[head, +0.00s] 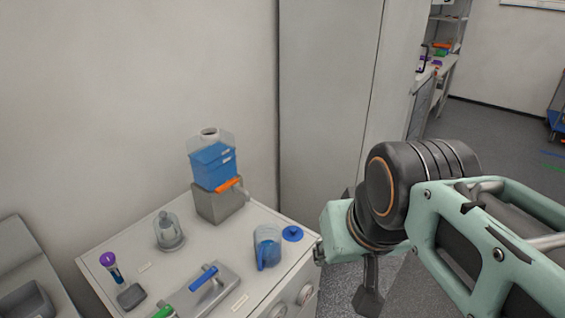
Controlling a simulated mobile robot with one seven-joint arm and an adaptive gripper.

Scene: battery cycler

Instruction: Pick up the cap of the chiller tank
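A blue round cap (292,233) lies flat on the white bench top near its right edge. The chiller tank (212,165) is a clear vessel with blue liquid on a grey block base; its top opening is uncovered. My gripper (369,296) appears as a dark part at the end of my arm, to the right of the bench and lower in the picture than the cap. It looks apart from the cap. Its fingers are not clearly shown, so I cannot tell whether it is open or shut, and I see nothing held in it.
A jug of blue liquid (267,247) stands just left of the cap. A clear dome-shaped vessel (169,232), a purple-topped tube (112,267) and a grey plate with a blue handle (207,283) are further left. A tall cabinet (325,110) stands behind the bench.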

